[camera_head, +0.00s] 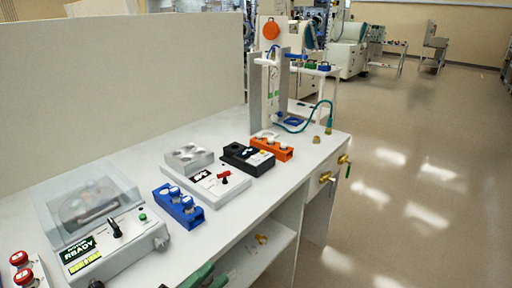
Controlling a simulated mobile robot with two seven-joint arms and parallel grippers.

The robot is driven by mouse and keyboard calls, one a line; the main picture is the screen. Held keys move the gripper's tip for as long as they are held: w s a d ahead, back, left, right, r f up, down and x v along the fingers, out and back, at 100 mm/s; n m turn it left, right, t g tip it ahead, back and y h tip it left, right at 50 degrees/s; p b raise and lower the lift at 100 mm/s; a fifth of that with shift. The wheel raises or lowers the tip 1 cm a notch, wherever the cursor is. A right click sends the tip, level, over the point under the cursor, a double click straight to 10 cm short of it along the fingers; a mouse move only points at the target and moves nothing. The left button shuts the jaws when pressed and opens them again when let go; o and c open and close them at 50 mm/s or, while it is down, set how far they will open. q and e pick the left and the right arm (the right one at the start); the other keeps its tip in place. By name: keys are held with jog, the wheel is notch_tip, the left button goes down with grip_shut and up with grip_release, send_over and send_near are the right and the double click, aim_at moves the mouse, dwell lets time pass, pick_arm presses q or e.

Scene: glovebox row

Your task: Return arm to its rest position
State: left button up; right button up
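No held object shows. My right gripper is not in view. The white bench (130,158) runs from the lower left to the upper right.
On the bench are a clear-lidded machine reading READY (92,262), a blue rack (178,207) with white-capped vials, a grey panel with a red switch (212,190), a black block (247,158), an orange rack (272,148) and a tall stand (268,90). Open floor (420,180) lies right.

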pick_arm(q)
jog(key=s+a+f+n+y, duration=0.35)
jog(key=f+n+y, duration=0.25)
jog(key=f+n, duration=0.25)
jog(key=s+a+f+n+y, duration=0.35)
jog(key=f+n+y, duration=0.3)
jog(key=f, duration=0.25)
jog(key=s+a+f+n+g+y, duration=0.1)
jog(key=s+f+n+g, duration=0.1)
jog(key=s+f, duration=0.2)
jog(key=s+a+f+n+g+p, duration=0.1)
jog(key=s+a+f+n+g, duration=0.1)
jog(key=s, duration=0.4)
jog(key=s+a+f+n+g+y, duration=0.1)
jog(key=s+f+n+g, duration=0.1)
jog(key=f, duration=0.4)
jog(key=s+n, duration=0.1)
jog(key=s, duration=0.1)
jog(key=shift+s+a+f+n+y, duration=0.25)
jog(key=shift+s+n+y, duration=0.05)
jog(key=shift+s+y, duration=0.1)
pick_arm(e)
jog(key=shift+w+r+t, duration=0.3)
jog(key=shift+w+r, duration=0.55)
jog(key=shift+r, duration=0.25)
pick_arm(q)
jog(key=shift+w, duration=0.1)
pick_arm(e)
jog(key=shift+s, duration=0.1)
